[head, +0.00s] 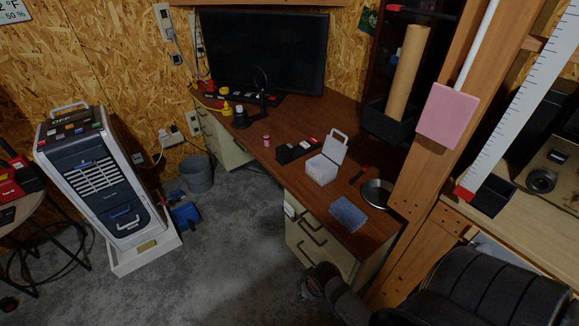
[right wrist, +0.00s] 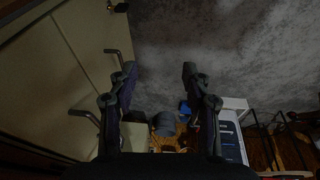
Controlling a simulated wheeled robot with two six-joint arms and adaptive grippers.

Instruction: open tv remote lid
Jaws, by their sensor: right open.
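I cannot make out a TV remote or its lid for certain in either view. A low black item with red and white parts (head: 297,150) lies on the brown desk (head: 262,138), left of a clear box with its lid raised (head: 322,168); it is too small to identify. My right gripper (head: 318,278) is in front of the desk drawers, below the desktop and apart from the items on it. In the right wrist view its two dark fingers (right wrist: 158,76) are spread and empty. My left gripper is not in view.
A monitor (head: 264,52) stands at the desk's back. A round metal bowl (head: 377,193) and a blue-grey block (head: 348,215) sit near the right edge. Drawer handles (head: 312,232) stick out in front. A wooden post (head: 440,130) rises at the right. The floor (head: 235,235) is mostly clear.

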